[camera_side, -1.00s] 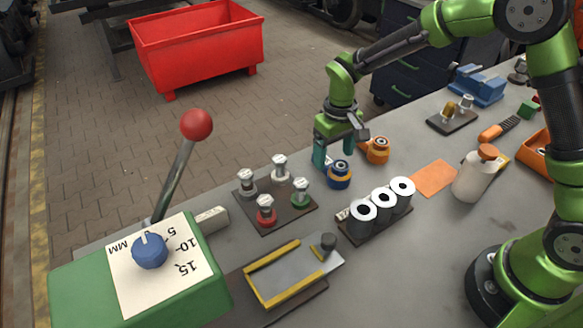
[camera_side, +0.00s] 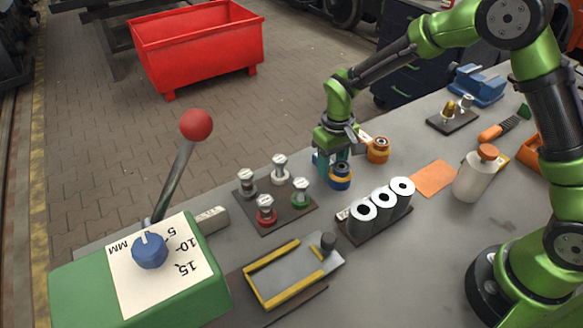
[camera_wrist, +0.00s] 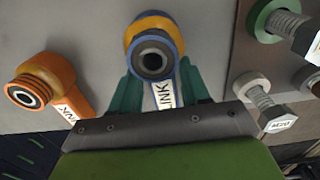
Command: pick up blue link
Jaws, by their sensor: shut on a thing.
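The blue link (camera_side: 340,178) stands on the grey bench, with a blue ring end, a yellow band and a dark bore. In the wrist view the blue link (camera_wrist: 153,52) has its white labelled arm between the two teal fingers of my gripper (camera_wrist: 160,92). My gripper (camera_side: 333,160) is low at the bench and shut on the link's arm. In the side view the fingers partly hide that arm. I cannot tell any gap between the link and the bench.
An orange link (camera_side: 378,151) stands close on the right. A plate with several bolts (camera_side: 272,222) is to the left. A rack of white-topped cylinders (camera_side: 383,205) stands in front. An orange sheet (camera_side: 434,179) lies to the right. A red bin (camera_side: 198,50) is on the floor beyond.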

